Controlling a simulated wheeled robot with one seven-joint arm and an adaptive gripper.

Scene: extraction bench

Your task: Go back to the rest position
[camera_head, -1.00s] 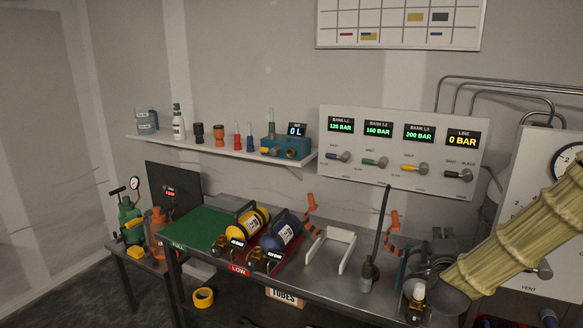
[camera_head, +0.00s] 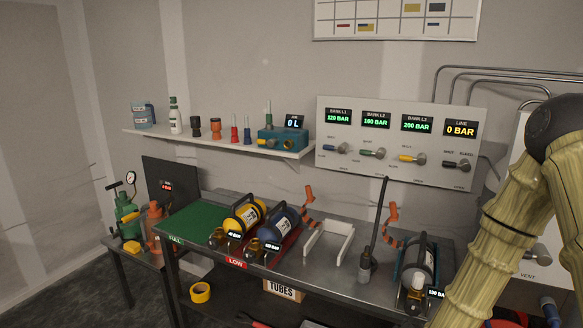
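My arm (camera_head: 505,235) shows at the right, running from a dark joint near the right edge down past the bottom edge. My gripper is outside the frame, so its opening and anything in it are hidden. A grey cylinder (camera_head: 419,262) lies at the bench's right end beside my arm, with a display reading about 190 BAR. A yellow cylinder (camera_head: 243,218) and a blue cylinder (camera_head: 280,228) lie farther left on the bench (camera_head: 325,272).
A panel (camera_head: 400,180) with several valve knobs hangs on the back wall; LINE reads 0 BAR. A shelf (camera_head: 220,142) holds bottles and fittings. An empty white cradle (camera_head: 328,241) and an upright black hose (camera_head: 376,225) stand on the bench.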

